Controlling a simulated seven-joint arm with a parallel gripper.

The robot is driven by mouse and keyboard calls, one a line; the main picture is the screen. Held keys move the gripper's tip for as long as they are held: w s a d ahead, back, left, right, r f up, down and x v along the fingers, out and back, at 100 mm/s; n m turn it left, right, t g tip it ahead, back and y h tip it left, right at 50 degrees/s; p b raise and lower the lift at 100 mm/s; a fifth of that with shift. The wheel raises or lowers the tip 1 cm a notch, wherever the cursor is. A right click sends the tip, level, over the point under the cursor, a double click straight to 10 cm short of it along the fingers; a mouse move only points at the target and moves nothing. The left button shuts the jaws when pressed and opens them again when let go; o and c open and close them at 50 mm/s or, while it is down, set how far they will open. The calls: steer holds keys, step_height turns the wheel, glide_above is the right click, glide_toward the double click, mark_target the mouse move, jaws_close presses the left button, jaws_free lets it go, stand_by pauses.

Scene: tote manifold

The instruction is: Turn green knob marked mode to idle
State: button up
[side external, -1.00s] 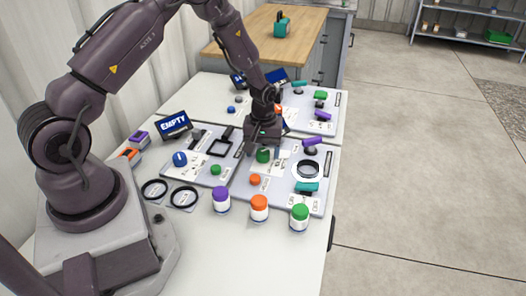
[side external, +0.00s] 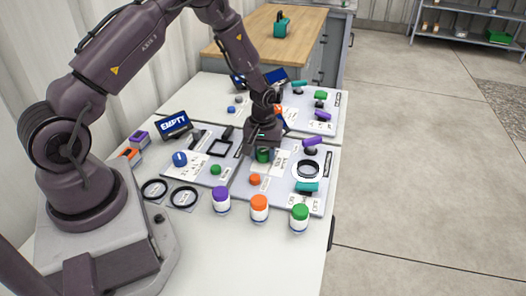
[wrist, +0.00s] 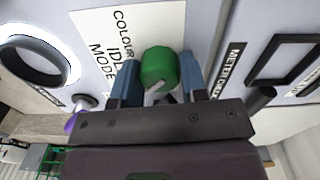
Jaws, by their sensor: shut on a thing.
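The green mode knob (side external: 263,155) stands on the near panel, partly hidden by my gripper (side external: 264,152) in the side view. In the wrist view the knob (wrist: 160,63) sits between the two blue fingers of my gripper (wrist: 160,78), which is shut on it. A pale pointer mark shows on the knob's lower part, but I cannot tell its exact setting. The white label plate (wrist: 112,38) beside the knob carries the words COLOUR, IDLE and MODE.
A black-and-white ring (side external: 308,169), an orange knob (side external: 255,180) and a teal handle (side external: 307,187) are close by on the panel. Purple (side external: 221,201), orange (side external: 259,208) and green-capped jars (side external: 299,217) stand in front.

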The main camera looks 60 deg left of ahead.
mark_target(263, 151)
steer(key=shift+m, duration=3.2)
steer(key=o, duration=0.9)
steer(key=shift+o, duration=0.2)
step_height(263, 151, up, 13)
